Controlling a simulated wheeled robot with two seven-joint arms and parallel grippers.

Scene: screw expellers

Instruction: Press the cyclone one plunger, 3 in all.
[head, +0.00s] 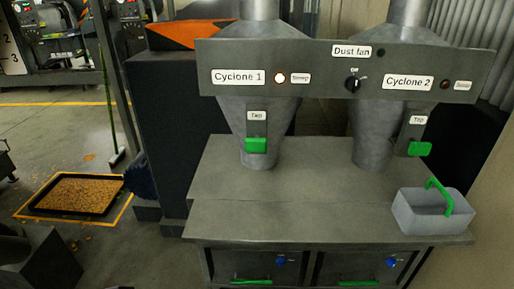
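The Cyclone 1 hopper (261,118) is a grey metal cone at the middle of the head view, narrowing to a spout just above the grey bench (290,186). A plate labelled "Tap" with a green handle (256,146) is on its front. Above it, the grey panel (320,80) carries the "Cyclone 1" label and a brightly lit round lamp (280,78) beside a small label that I cannot read for sure. I cannot tell which part is the plunger. Neither of my grippers is in view.
Cyclone 2 (377,133) stands at the right with its own green tap handle (420,149). A grey bin (429,213) with a green handle sits at the bench's right end. Blue knobs (280,261) and green handles show on the fronts below. The bench's left and middle are clear.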

